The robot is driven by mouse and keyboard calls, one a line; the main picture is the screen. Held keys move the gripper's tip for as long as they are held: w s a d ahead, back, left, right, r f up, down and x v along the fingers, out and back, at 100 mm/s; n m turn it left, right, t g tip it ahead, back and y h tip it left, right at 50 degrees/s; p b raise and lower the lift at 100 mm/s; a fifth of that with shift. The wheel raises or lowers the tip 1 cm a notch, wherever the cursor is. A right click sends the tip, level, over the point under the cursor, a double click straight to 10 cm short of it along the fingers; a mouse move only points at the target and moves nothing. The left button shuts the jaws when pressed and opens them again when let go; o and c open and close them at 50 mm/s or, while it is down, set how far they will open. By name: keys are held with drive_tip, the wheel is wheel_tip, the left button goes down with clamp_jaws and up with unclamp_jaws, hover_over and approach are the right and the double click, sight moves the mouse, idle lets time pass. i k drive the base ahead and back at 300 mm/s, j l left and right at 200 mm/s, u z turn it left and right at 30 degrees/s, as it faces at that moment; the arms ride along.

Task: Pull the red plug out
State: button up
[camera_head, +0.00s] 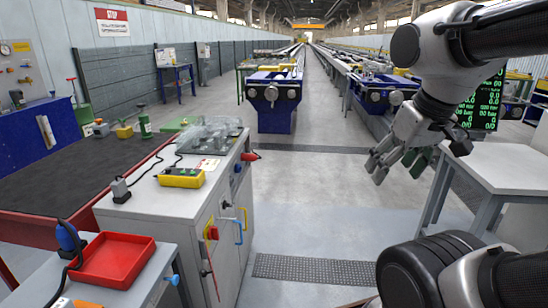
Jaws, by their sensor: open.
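A red plug (250,156) sticks out sideways near the top of the right side of the grey cabinet (185,230). Its far end points right, and where it enters the cabinet is too small to see clearly. My gripper (396,168) is open and empty in the right half of the view. It hangs in the air with its fingers pointing down and left. It appears well to the right of the red plug and apart from it.
A red and yellow switch (211,233) and blue and yellow handles sit on the cabinet's side. On its top are a yellow box (181,178) and a clear-covered part. A red tray (113,259) is at front left, a white table (500,165) at right. Floor between is clear.

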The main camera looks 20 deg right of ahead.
sight(249, 156)
drive_tip(key=i+l+z, duration=0.25)
drive_tip(key=i+z, duration=0.2)
drive_tip(key=i, duration=0.8)
drive_tip(key=i+l+u, duration=0.1)
drive_tip(key=i+u, duration=0.3)
drive_tip(key=i+l+u, duration=0.2)
drive_tip(key=u, duration=0.25)
drive_tip(key=i, duration=0.1)
